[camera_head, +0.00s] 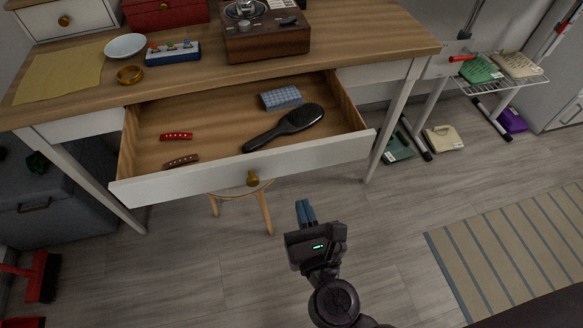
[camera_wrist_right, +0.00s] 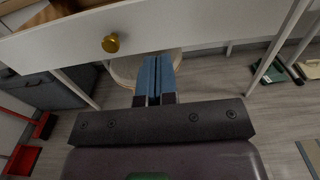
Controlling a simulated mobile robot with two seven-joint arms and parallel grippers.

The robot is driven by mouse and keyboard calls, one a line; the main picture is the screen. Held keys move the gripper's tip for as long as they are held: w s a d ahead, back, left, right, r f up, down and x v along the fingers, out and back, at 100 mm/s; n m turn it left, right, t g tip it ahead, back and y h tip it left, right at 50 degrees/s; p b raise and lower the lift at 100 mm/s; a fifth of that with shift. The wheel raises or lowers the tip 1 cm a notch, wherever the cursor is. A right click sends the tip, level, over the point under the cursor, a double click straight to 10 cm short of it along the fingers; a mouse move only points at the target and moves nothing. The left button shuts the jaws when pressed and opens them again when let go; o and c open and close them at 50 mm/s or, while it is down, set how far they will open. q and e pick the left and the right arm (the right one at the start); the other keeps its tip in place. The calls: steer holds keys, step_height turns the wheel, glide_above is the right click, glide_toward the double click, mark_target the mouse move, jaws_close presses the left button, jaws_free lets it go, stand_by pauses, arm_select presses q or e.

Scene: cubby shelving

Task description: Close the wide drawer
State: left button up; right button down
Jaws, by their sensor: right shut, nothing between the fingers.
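The wide drawer (camera_head: 300,152) of the desk stands pulled far out, its white front facing me. Its round brass knob (camera_head: 252,178) is at the middle of the front, and the knob also shows in the right wrist view (camera_wrist_right: 111,44). The drawer holds a dark hairbrush (camera_head: 285,127), a blue patterned box (camera_head: 281,98) and two small red and brown items (camera_head: 176,137). My right gripper (camera_head: 305,212) is shut and empty, in front of the drawer and to the right of the knob. In the right wrist view its blue fingers (camera_wrist_right: 154,75) point at the drawer front, apart from the knob. My left gripper is not visible.
The wooden desktop (camera_head: 370,35) carries a plate, a bracelet, and a brown record-player-like box (camera_head: 265,42). A round stool (camera_head: 240,188) stands under the drawer. A grey cabinet (camera_head: 60,195) is at left, a wire rack (camera_head: 500,75) at right. The floor before the desk is clear.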

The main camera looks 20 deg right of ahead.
mark_target(288, 161)
steer(key=w+p, duration=0.1)
steer(key=w, duration=0.8)
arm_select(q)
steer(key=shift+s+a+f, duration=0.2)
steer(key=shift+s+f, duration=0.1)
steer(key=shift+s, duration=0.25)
arm_select(e)
steer(key=shift+w, duration=0.2)
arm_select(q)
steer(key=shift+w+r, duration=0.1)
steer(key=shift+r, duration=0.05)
